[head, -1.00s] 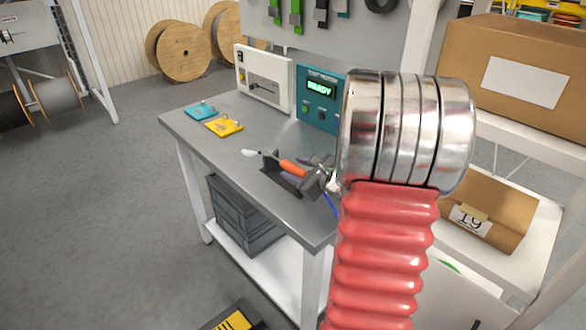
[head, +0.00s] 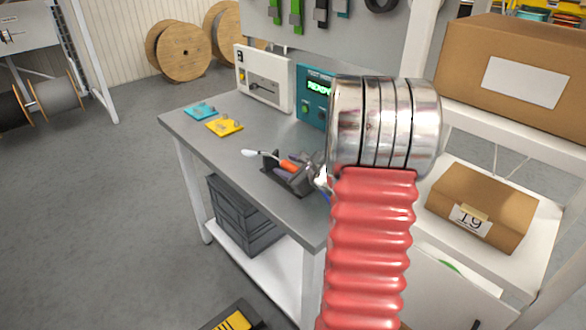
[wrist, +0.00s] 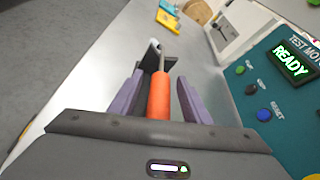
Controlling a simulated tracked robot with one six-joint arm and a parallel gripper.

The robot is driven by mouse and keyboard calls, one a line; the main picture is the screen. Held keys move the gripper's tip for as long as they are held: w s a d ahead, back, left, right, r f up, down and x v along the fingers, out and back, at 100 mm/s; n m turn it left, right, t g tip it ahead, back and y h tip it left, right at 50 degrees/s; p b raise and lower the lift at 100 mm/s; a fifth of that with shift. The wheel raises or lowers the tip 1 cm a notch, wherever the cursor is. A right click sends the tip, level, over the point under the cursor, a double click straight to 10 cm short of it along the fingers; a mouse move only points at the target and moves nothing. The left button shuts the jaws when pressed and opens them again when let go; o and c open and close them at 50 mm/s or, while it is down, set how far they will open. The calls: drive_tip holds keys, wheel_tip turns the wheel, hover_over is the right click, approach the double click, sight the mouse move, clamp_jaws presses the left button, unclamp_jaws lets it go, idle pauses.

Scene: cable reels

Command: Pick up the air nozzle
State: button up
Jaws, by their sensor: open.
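The air nozzle (wrist: 159,95) has an orange grip and a thin pale tip. In the wrist view it lies between the two purple fingers of my open gripper (wrist: 157,98), with a gap on each side. In the head view the nozzle's orange grip (head: 289,166) shows over the grey bench, its pale tip pointing left. A dark holder (wrist: 172,64) is at the tip end of the nozzle. My gripper (head: 292,172) is around the nozzle's grip in the head view, partly hidden by my own arm. The rear end of the nozzle is hidden.
The grey bench (head: 185,128) carries a yellow plate (head: 224,127), a teal plate (head: 201,111), a white device (head: 264,78) and a teal test box (head: 312,98) reading READY. The test box stands close to the right of my gripper.

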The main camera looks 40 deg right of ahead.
sight(288, 162)
drive_tip(key=shift+c, duration=0.2)
clamp_jaws()
idle(0.3)
wheel_tip(288, 162, up, 10)
drive_tip(key=shift+r, duration=0.1)
idle(0.5)
idle(0.5)
